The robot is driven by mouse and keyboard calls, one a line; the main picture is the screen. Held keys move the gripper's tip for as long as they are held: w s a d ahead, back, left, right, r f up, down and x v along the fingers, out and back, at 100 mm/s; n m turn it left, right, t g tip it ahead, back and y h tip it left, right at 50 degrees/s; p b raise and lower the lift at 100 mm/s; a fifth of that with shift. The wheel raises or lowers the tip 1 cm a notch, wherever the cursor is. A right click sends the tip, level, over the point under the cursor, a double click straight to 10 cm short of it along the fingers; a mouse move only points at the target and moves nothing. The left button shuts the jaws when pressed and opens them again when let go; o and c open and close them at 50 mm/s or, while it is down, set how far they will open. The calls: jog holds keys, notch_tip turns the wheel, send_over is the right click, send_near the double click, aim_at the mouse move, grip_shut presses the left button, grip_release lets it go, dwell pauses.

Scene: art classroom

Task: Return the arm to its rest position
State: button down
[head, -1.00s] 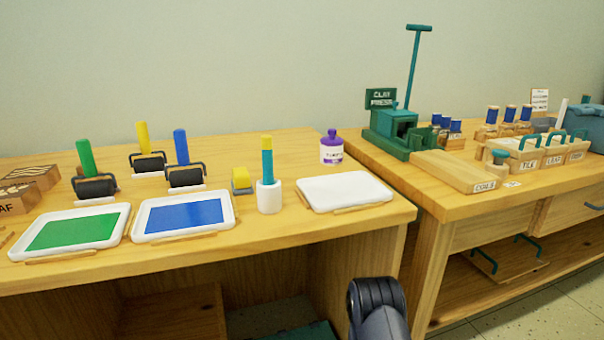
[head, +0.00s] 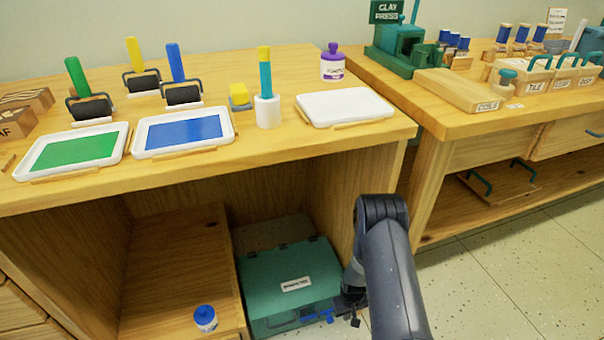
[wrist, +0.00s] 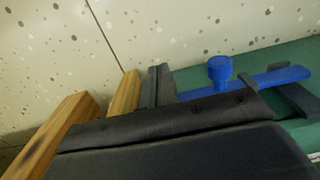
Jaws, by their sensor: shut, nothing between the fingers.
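My dark grey arm reaches down in front of the wooden table in the head view. My gripper (head: 350,308) is low, beside the front right of a green chest (head: 287,272) on the lower level under the table. It is shut and holds nothing. The arm partly hides it. In the wrist view, dark gripper parts (wrist: 157,86) show close to the chest (wrist: 300,54) and its blue handle (wrist: 265,80); I cannot tell whether they touch.
The table's right leg and a second bench (head: 470,125) stand near my arm. A blue-capped jar (head: 205,319) stands on the low shelf. Ink trays, rollers and a purple-capped jar (head: 332,66) stand on the table (head: 290,140). The speckled floor (head: 500,275) at right is clear.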

notch_tip(320, 180, up, 3)
jog(key=p, duration=0.3)
jog(key=shift+d, duration=0.15)
